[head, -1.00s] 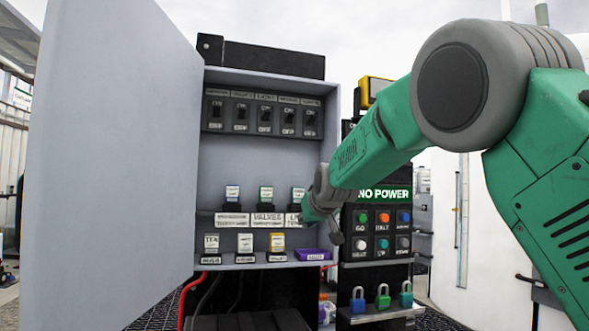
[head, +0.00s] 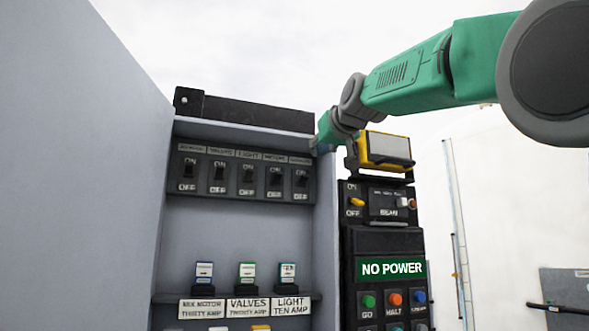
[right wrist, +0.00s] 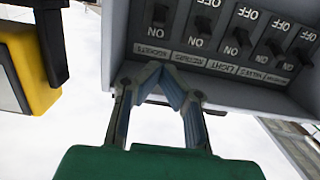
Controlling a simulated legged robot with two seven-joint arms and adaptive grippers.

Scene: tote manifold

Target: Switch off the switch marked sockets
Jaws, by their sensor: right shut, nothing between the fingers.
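The sockets switch (head: 302,181) is the rightmost black toggle in the row at the top of the open grey cabinet. In the upside-down right wrist view, the sockets switch (right wrist: 160,13) is at the far left of the row, above its label. I cannot tell its lever position for certain. My right gripper (right wrist: 168,75) is shut and empty, its fingertips just outside the cabinet's edge below the label strip, apart from the switch. In the head view, my right gripper (head: 322,146) is at the cabinet's top right corner, its fingers mostly hidden. My left gripper is not in view.
The cabinet door (head: 80,180) stands open on the left. A yellow box (head: 384,148) and a black control panel (head: 385,240) with a NO POWER sign stand right of the cabinet. Several labelled fuses (head: 246,272) sit on the shelf below the switches.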

